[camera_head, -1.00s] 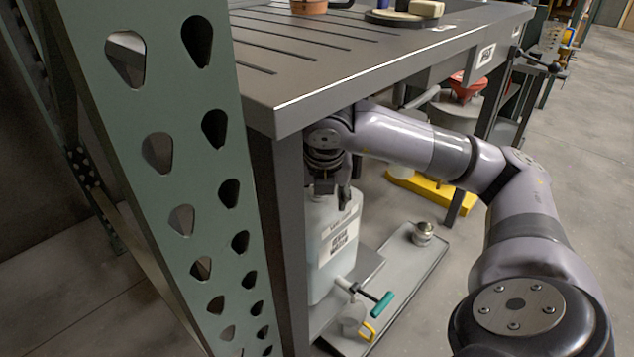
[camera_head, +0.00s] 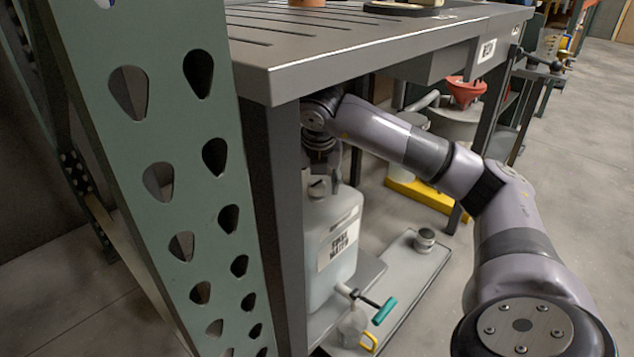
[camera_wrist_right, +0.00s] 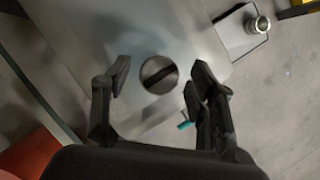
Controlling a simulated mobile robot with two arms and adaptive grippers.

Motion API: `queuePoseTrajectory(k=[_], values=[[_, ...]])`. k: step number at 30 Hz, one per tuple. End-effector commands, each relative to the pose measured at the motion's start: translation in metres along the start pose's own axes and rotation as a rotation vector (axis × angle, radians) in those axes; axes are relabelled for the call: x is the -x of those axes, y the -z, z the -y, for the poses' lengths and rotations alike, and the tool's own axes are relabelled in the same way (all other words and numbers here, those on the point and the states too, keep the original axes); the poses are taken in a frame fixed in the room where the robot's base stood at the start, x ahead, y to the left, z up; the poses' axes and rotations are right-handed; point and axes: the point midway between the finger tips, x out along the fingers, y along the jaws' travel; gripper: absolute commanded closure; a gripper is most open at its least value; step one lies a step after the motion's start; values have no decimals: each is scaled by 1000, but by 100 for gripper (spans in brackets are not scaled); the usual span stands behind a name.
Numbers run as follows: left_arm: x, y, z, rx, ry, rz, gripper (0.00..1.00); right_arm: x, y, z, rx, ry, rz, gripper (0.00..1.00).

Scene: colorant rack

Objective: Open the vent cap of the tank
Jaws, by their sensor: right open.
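The tank (camera_head: 331,235) is a translucent white container with a printed label, standing under the bench beside a grey post. Its vent cap (camera_head: 318,188) is a dark round cap on top; in the right wrist view the cap (camera_wrist_right: 159,75) shows a raised bar across it. My right gripper (camera_head: 336,185) is above the tank top, close to the cap. In the right wrist view my right gripper (camera_wrist_right: 158,80) is open, with one finger on each side of the cap and gaps between. My left gripper is not in view.
The bench top (camera_head: 350,50) overhangs the tank and my right arm. A green perforated upright (camera_head: 165,130) fills the left front. A tap with a teal handle (camera_head: 384,311) sticks out low on the tank, above a grey tray (camera_head: 408,270) holding a small metal piece (camera_head: 425,240).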

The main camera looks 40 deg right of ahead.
Motion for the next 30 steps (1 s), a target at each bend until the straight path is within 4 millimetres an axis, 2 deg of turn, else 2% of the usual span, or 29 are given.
queuePoseTrajectory(k=[2,23,30], values=[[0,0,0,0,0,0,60,0,0,0,0,0,0,47],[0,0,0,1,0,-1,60,0,0,0,0,0,0,93],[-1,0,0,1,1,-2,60,1,0,0,16,-7,0,94]])
